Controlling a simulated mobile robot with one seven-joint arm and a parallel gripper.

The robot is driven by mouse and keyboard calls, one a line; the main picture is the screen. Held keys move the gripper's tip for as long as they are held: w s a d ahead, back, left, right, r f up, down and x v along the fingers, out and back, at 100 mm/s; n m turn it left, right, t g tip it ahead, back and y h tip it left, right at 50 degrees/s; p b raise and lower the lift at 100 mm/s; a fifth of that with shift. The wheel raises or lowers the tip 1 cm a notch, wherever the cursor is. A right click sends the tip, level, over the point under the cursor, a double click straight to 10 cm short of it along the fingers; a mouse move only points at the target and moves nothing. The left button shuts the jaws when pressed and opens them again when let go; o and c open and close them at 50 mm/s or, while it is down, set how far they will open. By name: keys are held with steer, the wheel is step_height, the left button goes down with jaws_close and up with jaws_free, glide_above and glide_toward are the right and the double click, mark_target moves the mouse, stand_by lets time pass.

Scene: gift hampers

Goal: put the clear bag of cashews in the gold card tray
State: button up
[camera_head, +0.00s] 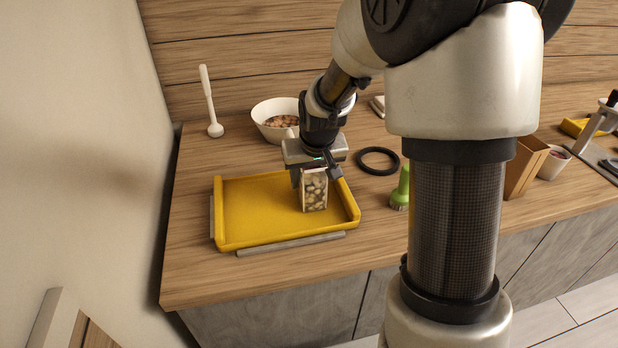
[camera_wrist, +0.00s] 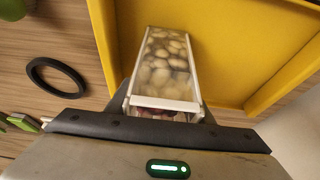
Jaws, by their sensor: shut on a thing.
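The clear bag of cashews (camera_head: 315,190) is a box-shaped clear pack with white edges and pale nuts inside. It stands upright at the right part of the gold card tray (camera_head: 255,215), over the tray floor. My gripper (camera_head: 314,170) is above the tray and shut on the top of the bag. In the wrist view the bag (camera_wrist: 166,65) sits between the fingers, with the yellow tray (camera_wrist: 235,55) around its far end. I cannot tell whether the bag's bottom touches the tray floor.
A white bowl of nuts (camera_head: 272,112) and a white pestle-like tool (camera_head: 210,100) stand behind the tray. Grey strips (camera_head: 290,243) run along the tray's front and left. The tray's left half is empty.

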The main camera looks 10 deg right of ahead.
steer(key=shift+f, duration=0.15)
steer(key=o, duration=1.2)
